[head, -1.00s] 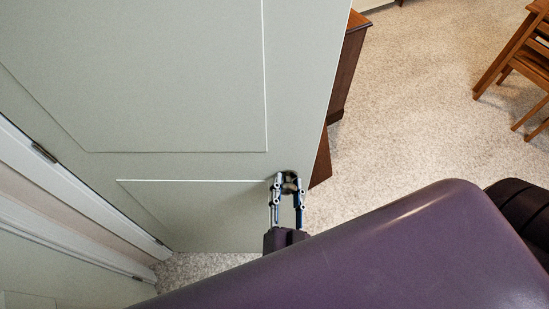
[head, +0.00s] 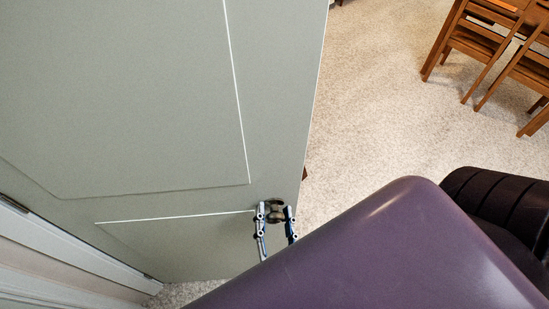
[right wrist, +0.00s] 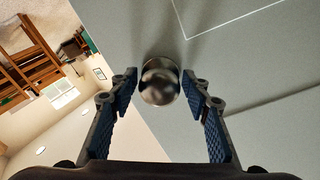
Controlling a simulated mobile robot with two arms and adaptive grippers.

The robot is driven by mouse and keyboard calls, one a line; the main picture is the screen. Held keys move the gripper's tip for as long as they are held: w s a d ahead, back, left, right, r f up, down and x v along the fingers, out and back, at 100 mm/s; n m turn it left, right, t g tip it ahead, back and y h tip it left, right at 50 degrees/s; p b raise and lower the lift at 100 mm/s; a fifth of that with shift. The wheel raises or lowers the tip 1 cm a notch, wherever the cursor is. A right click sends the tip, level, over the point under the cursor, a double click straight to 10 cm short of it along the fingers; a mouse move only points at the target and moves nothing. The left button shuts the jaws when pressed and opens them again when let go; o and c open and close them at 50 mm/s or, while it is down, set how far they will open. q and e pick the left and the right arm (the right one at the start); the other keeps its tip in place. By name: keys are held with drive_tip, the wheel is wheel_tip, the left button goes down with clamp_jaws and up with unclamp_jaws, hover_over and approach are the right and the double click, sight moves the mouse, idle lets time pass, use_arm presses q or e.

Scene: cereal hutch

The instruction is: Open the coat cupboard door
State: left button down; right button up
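The coat cupboard door (head: 160,110) is a grey-green panelled door standing open, swung out from its hinged side at the lower left. Its round dark metal knob (head: 275,205) is near the free edge. My right gripper (head: 277,212) is at the knob with its fingers spread to either side. In the right wrist view the knob (right wrist: 160,80) sits between the fingertips (right wrist: 160,92), with small gaps beside it, so the gripper looks open. The door (right wrist: 250,70) fills the right of that view. My left gripper is not in view.
The pale door frame (head: 60,250) with hinges runs along the lower left. Wooden chairs (head: 490,50) stand at the upper right. Speckled carpet (head: 375,110) between the door's free edge and the chairs is clear. My purple arm link covers the lower right.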

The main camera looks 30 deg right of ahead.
sight(273, 183)
drive_tip(key=shift+o, duration=0.3)
drive_tip(key=shift+r, duration=5.05)
